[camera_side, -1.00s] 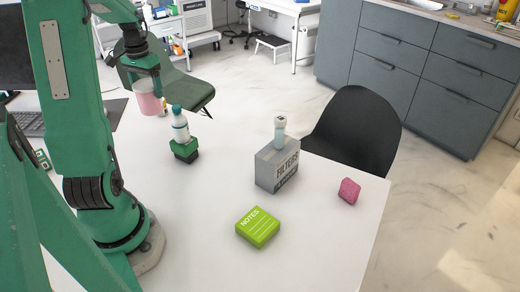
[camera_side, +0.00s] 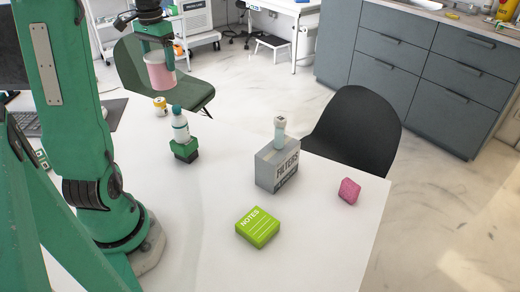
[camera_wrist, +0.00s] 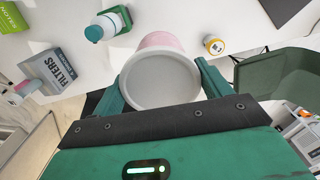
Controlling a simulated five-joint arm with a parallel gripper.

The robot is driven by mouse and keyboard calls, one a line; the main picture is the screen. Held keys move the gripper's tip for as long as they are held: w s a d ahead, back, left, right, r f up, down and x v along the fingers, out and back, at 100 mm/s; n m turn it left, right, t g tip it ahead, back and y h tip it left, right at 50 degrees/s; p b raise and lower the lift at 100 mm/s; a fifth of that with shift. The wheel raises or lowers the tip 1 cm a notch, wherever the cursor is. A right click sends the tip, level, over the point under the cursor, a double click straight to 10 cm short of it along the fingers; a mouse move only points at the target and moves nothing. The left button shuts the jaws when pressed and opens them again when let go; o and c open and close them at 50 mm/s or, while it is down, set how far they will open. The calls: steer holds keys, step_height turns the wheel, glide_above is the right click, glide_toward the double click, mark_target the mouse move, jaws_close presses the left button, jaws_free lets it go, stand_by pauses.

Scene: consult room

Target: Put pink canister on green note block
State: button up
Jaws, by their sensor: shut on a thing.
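The pink canister (camera_side: 161,76) with a pale lid is held in the air by my gripper (camera_side: 158,60), above the far left part of the table. In the wrist view the canister (camera_wrist: 160,75) sits between the two green fingers of my gripper (camera_wrist: 160,82), its round pale end facing the camera. The green note block (camera_side: 258,227) lies flat on the white table, nearer the camera and to the right, apart from my gripper. A corner of the note block (camera_wrist: 18,14) shows at the top left of the wrist view.
A bottle (camera_side: 180,125) stands on a green and black block (camera_side: 185,150) below my gripper. A grey filters box (camera_side: 277,165) with a small vial (camera_side: 280,132) on top stands mid-table. A pink sponge-like block (camera_side: 349,191) lies right. A yellow-and-white jar (camera_side: 160,103) stands behind the bottle.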

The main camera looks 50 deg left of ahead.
steer(key=w+d+m, duration=0.3)
steer(key=d+m, duration=0.2)
steer(key=d, duration=1)
steer(key=w+d+m, duration=0.4)
steer(key=d+m, duration=0.1)
steer(key=d, duration=1.1)
steer(key=s+d+m, duration=1)
steer(key=s+d, duration=0.8)
steer(key=d, duration=0.3)
steer(key=shift+w+a+f, duration=0.1)
steer(key=shift+f, duration=1.25)
steer(key=shift+w+a+f, duration=0.1)
steer(key=shift+f, duration=1.2)
steer(key=shift+w, duration=0.1)
